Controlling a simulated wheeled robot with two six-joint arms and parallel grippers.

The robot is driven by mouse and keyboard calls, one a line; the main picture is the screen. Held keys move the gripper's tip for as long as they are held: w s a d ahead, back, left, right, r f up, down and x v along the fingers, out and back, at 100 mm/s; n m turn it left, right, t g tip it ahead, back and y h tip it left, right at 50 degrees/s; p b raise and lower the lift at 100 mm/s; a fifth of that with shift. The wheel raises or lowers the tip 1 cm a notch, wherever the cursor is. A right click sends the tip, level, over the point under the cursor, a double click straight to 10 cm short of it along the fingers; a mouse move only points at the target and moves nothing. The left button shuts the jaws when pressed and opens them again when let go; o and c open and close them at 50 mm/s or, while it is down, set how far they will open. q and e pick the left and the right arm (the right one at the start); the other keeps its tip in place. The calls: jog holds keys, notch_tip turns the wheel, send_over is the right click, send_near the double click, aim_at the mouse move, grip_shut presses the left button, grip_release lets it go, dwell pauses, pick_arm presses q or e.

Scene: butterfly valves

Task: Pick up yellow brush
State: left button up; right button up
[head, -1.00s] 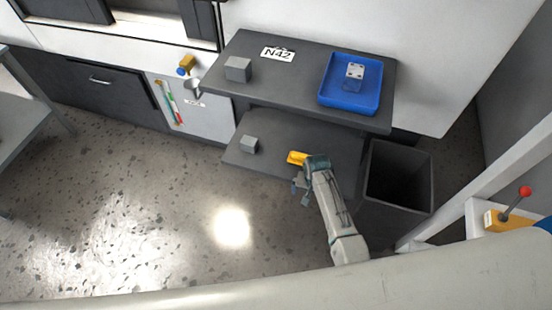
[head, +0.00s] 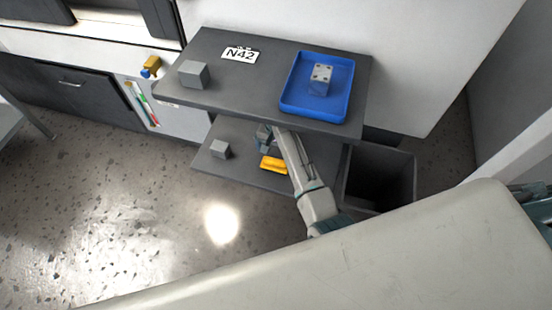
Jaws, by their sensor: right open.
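The yellow brush (head: 273,165) lies on the dark lower shelf (head: 240,178), near its front edge. My right arm reaches in from the lower right, under the upper shelf. My right gripper (head: 264,138) is open, just behind the brush in the picture and close to it. Its fingers are small and partly hidden, and I cannot tell whether they touch the brush. My left gripper is out of view.
A grey cube (head: 220,149) sits on the lower shelf, left of the brush. The upper shelf (head: 235,85) overhangs it, with a larger grey block (head: 194,74) and a blue tray (head: 338,106) on it. A dark bin (head: 382,175) stands at right.

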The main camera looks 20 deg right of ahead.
aim_at(275, 160)
jog(key=f, duration=0.7)
jog(key=shift+s+a+f, duration=0.15)
jog(key=shift+a, duration=0.15)
jog(key=shift+c, duration=0.2)
jog(key=c, duration=0.7)
